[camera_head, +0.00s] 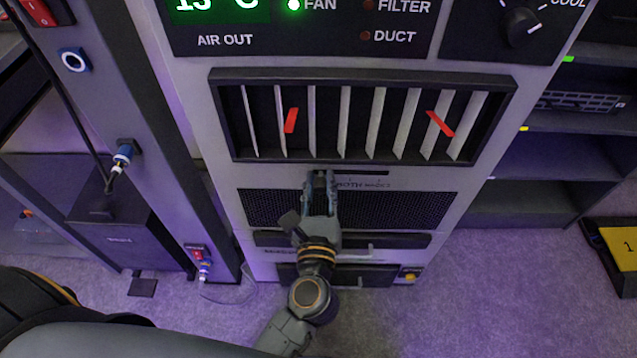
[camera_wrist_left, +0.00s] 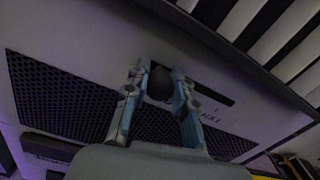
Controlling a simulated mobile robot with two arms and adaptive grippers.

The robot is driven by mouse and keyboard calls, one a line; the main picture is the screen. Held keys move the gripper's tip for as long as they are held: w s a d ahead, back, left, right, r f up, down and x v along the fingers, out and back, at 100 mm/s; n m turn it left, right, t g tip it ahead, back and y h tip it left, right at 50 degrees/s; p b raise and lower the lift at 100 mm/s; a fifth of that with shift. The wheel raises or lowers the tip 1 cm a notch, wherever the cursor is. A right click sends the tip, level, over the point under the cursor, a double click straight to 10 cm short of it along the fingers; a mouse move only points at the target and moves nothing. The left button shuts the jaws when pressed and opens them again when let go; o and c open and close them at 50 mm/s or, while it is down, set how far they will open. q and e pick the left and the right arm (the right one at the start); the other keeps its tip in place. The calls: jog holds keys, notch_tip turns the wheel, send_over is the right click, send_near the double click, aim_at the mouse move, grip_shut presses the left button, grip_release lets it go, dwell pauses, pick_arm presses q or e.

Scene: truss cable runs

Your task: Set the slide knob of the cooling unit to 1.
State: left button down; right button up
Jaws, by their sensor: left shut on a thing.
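The cooling unit (camera_head: 430,178) stands in front of me in the head view, with a slatted air outlet above and a dark mesh grille below. A dark horizontal slot (camera_head: 365,173) with small labels lies between them; part of the lettering is covered by my gripper. My left gripper (camera_head: 320,180) reaches up to the left part of this slot. In the left wrist view, the dark rounded slide knob (camera_wrist_left: 159,84) sits between the fingers of my left gripper (camera_wrist_left: 160,80), which is shut on it. The slot continues to the right of the knob. My right gripper is not in view.
The air outlet's frame (camera_head: 365,78) juts above the slot and has two red strips on its slats. A grey post (camera_head: 135,90) with switches and cable plugs stands left. Dark shelves (camera_head: 540,160) stand right. A handle bar (camera_head: 350,248) lies below the grille.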

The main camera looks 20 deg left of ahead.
pick_arm(q)
jog(key=shift+a+y, duration=0.3)
jog(key=c, duration=1.3)
grip_release()
jog(key=shift+o, duration=1)
jog(key=shift+a, duration=0.15)
jog(key=shift+d, duration=0.2)
jog(key=shift+s, duration=0.2)
jog(key=v, duration=1.1)
jog(key=shift+s, duration=0.4)
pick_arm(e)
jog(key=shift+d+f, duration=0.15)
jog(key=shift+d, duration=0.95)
pick_arm(q)
jog(key=shift+w+d, duration=0.1)
jog(key=shift+d, duration=0.05)
